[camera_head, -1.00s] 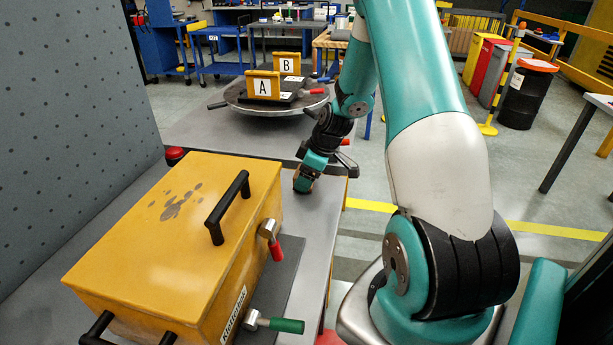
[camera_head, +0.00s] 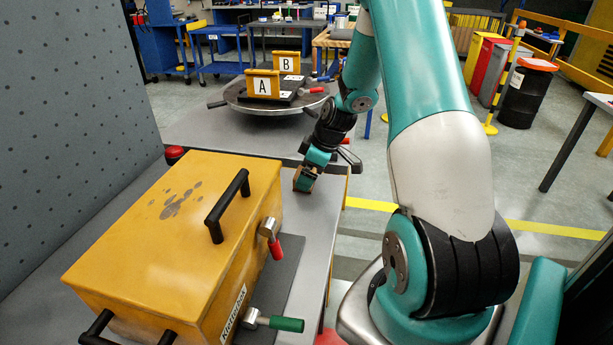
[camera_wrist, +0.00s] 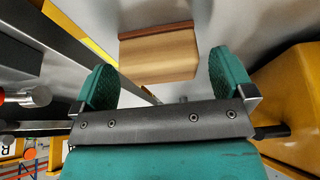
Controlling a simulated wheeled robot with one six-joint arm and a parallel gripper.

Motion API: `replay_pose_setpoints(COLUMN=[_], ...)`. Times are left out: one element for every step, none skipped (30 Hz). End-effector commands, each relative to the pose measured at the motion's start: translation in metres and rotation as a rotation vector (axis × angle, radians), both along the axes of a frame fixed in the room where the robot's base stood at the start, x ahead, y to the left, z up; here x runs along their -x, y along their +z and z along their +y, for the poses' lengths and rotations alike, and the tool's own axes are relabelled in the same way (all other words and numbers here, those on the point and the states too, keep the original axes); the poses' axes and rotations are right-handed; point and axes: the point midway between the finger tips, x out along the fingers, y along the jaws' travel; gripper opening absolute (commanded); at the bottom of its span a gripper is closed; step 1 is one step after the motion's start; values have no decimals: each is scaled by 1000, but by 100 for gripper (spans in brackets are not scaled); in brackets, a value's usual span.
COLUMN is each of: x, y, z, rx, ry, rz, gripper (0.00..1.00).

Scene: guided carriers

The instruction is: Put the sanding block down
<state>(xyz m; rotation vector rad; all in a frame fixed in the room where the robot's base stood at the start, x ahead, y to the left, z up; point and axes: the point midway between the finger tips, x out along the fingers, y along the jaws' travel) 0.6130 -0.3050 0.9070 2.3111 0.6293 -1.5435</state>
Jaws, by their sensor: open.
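The sanding block (camera_wrist: 160,55), tan with a dark reddish-brown edge, rests on the grey tabletop in the wrist view. My gripper (camera_wrist: 165,80) is open. Its two teal fingers stand on either side of the block with a gap on each side, and the block lies just beyond the palm bar. In the head view my gripper (camera_head: 305,180) is low over the table's far right part, beside the yellow box. The block is small there and mostly hidden by the fingers.
A yellow box (camera_head: 170,240) with black handles, and red and green levers, fills the near table (camera_head: 315,225). A grey dotted panel (camera_head: 70,110) stands at left. A round turntable (camera_head: 270,103) with yellow A and B plates stands behind. The table's right edge is close to my gripper.

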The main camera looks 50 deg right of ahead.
Motion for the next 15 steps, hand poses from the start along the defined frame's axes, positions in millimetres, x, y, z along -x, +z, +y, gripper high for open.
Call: replay_pose_setpoints(x=[3,5,9,11,13,16,18,20,23,25,27,29,30,31,32], y=[9,15,24,31,37,45,52,57,65,70,74,79,83,86,89], z=[-3,-4,-6,-8,-9,-11,-12,-13,-14,-15,-16,-18,-18,-19,-19], rx=[3,4,4,5,5,4,5,4,4,3,4,2,3,2,1], ry=[-2,-2,-2,-3,-3,-2,-3,-2,-2,-2,-2,-2,-2,-1,-1], rz=[-3,-5,-4,-5,-5,-5,-5,-5,-5,-3,-4,-3,-3,-2,-2], gripper=[100,100,100,100,100,100,100,100,100,100,100,100,100,100,100])
